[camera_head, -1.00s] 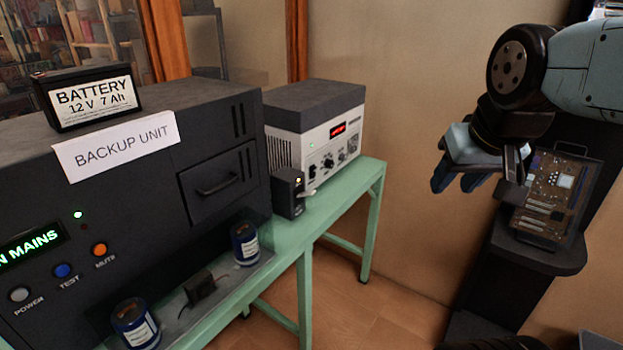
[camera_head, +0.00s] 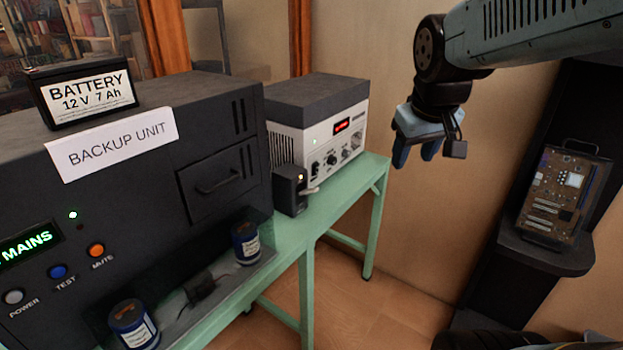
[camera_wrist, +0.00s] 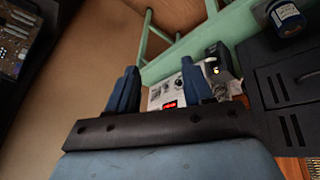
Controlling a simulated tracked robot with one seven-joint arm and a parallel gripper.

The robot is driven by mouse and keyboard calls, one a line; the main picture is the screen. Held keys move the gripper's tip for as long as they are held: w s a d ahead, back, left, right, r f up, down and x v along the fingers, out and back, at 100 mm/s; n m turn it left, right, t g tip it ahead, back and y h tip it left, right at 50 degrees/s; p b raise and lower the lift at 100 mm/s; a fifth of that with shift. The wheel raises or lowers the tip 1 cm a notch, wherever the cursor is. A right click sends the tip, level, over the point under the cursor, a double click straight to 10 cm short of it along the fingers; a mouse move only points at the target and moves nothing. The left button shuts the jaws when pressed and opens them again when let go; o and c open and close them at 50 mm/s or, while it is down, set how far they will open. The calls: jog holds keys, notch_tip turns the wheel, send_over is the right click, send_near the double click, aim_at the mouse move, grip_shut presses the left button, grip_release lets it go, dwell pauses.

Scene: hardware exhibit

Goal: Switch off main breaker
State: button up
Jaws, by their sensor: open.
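A small dark box (camera_head: 290,190) with an orange light and a pale lever low on its right side stands on the green bench; I take it for the main breaker. It also shows in the wrist view (camera_wrist: 222,64), its orange light visible beside my right finger. My gripper (camera_head: 415,158) is open and empty, in the air to the right of the box and beyond the bench's right end. In the wrist view its two blue fingers (camera_wrist: 158,70) are apart, with the bench gear behind them. No contact with the box shows.
A white unit (camera_head: 338,145) with a red display stands behind the box on the green bench (camera_head: 345,195). The large black backup unit (camera_head: 150,180) fills the left, with a battery (camera_head: 85,95) on top. A circuit board (camera_head: 562,195) rests on a dark stand at right.

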jog(key=w+a+f+n+g, duration=0.1)
jog(key=w+a+f+n, duration=0.35)
jog(key=w, duration=0.65)
jog(key=n+g+y, duration=0.1)
jog(key=n+y, duration=0.2)
jog(key=y, duration=0.1)
send_near(315, 189)
jog(key=x, duration=1.1)
jog(key=shift+f, duration=0.1)
jog(key=shift+c, duration=0.3)
grip_shut()
